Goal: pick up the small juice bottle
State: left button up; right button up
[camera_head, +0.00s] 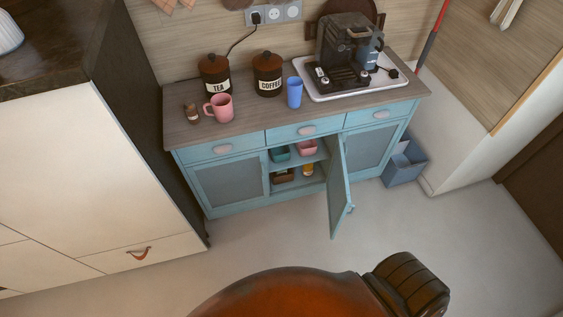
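A small orange bottle-like thing with a pale top (308,169) stands on the lower level inside the blue cabinet, just left of the open door. It is small in the picture, so I cannot tell for sure that it is the juice bottle. A small brown container (192,114) stands at the left end of the countertop, and its kind is unclear too. Neither of my grippers is in view.
The blue cabinet (224,186) has its middle door (339,190) swung open into the room. Teal and pink bowls (306,147) sit on its shelf. A pink mug (222,108), blue cup (295,92), canisters and coffee machine (346,52) stand on top.

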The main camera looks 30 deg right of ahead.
aim_at(307, 169)
jog(key=z, duration=0.1)
jog(key=i, duration=1)
jog(key=z, duration=0.6)
